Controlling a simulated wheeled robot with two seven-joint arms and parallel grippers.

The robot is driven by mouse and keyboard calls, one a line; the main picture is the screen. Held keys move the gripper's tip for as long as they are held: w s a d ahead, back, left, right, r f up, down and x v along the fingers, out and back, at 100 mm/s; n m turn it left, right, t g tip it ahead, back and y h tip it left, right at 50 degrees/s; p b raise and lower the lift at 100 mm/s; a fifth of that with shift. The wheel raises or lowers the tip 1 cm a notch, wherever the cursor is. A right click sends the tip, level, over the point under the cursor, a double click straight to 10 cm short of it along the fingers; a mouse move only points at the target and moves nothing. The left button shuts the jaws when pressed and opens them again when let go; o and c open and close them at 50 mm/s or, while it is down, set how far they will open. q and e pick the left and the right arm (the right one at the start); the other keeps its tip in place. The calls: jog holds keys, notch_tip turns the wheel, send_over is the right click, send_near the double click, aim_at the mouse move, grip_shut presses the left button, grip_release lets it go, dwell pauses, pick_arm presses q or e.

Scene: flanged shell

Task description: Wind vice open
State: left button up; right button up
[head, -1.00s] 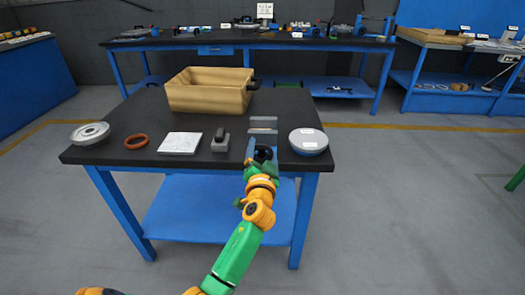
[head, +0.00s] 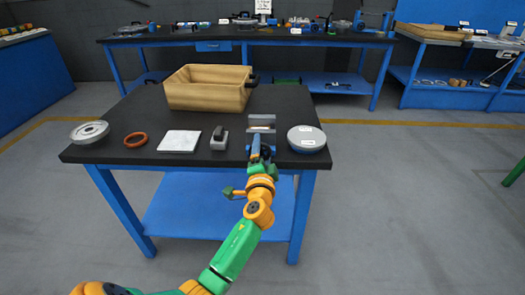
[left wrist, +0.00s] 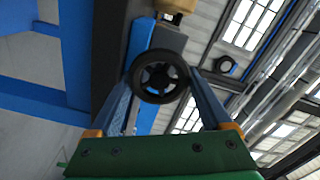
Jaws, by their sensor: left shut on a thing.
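The vice (head: 262,124) is a small grey block with two jaws at the front right of the black table. Its black handwheel (left wrist: 160,77) has a spoked hub and faces the left wrist camera. My left gripper (head: 256,150) reaches the wheel from the table's front edge. In the left wrist view its two fingers lie on either side of the wheel's rim, shut on it. In the head view the gripper hides part of the wheel. My right gripper is not in view.
On the table (head: 290,103) are a tan bin (head: 208,97), a grey flanged disc (head: 90,132), an orange ring (head: 135,139), a pale plate (head: 179,142), a small grey block (head: 219,143) and a round labelled tin (head: 307,139) close right of the vice.

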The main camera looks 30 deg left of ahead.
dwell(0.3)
pick_arm(q)
jog(key=o, duration=1.2)
